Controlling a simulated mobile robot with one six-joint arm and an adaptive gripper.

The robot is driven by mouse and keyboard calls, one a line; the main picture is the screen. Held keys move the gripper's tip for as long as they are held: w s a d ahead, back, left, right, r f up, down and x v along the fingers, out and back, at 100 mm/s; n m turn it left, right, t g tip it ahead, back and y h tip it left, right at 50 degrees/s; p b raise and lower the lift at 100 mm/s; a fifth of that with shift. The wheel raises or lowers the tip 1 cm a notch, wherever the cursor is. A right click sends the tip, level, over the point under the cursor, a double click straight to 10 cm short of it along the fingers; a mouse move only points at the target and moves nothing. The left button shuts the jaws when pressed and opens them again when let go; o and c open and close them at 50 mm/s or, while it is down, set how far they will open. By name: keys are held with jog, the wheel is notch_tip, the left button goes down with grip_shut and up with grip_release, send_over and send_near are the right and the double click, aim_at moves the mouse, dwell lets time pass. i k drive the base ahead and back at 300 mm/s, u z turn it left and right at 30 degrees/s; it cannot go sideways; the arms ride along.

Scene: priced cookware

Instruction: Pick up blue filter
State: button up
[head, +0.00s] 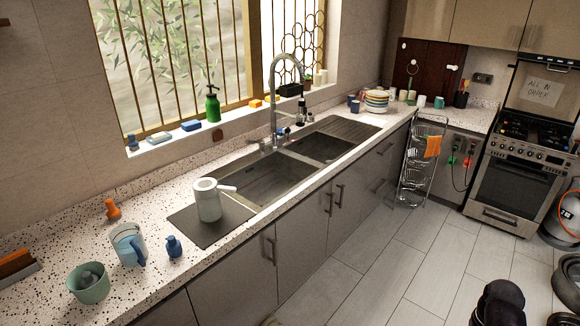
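A small dark blue piece (174,246) with a rounded body and a narrower top stands upright on the speckled counter at the lower left; it looks like the blue filter. A clear jug (124,247) with a blue handle stands just left of it, close by but apart. An orange piece (112,209) of similar shape stands behind the jug. No gripper fingers can be made out. Dark rounded shapes at the lower right edge may be parts of my arm, and they are far from the blue piece.
A green cup (89,283) with a grey piece inside stands front left of the jug. The counter right in front of the blue piece is clear.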

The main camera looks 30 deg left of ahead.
aim_at(174, 249)
jog(key=u, duration=0.45)
jog(key=i, duration=0.55)
jog(key=u, duration=0.8)
jog(key=i, duration=0.65)
jog(key=u, duration=0.35)
